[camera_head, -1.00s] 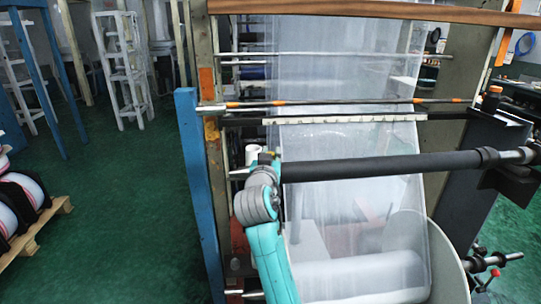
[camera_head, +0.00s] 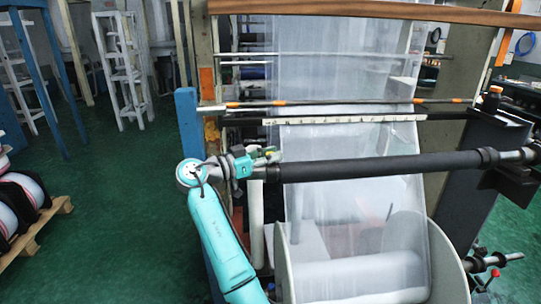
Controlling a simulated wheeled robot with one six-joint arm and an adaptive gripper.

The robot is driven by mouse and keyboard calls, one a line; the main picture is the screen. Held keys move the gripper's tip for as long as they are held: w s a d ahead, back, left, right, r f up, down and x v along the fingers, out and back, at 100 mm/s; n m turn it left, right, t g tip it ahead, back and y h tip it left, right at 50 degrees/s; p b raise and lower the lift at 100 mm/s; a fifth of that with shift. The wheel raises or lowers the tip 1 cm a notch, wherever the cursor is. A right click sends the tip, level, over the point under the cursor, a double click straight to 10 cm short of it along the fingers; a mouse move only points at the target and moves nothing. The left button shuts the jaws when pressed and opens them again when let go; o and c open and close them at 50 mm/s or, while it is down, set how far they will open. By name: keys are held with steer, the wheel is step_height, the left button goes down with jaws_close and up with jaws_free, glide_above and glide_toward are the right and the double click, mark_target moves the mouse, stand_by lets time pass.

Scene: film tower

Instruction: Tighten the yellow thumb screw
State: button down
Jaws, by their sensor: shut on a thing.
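My gripper (camera_head: 266,162) is at the left end of the black roller (camera_head: 390,165), in front of the film tower's left post. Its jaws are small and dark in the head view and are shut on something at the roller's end. A small yellow-green patch (camera_head: 268,153) shows beside the jaws, which fits the yellow thumb screw. The screw's full shape and the exact contact are hidden by my gripper and too small to make out. My teal wrist lies level, to the left of the roller end.
The clear film web (camera_head: 350,130) hangs behind the roller and runs down to a large film roll (camera_head: 360,278). A blue post (camera_head: 190,130) stands close behind my wrist. A pallet (camera_head: 40,236) with rolls is at the left. Green floor between them is clear.

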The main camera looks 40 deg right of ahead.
steer(key=shift+m+g+y, duration=0.4)
steer(key=shift+m+g, duration=0.7)
steer(key=shift+g, duration=0.6)
steer(key=shift+f+g, duration=0.15)
steer(key=shift+g, duration=0.15)
steer(key=c, duration=0.9)
jaws_free()
steer(key=v, duration=1.2)
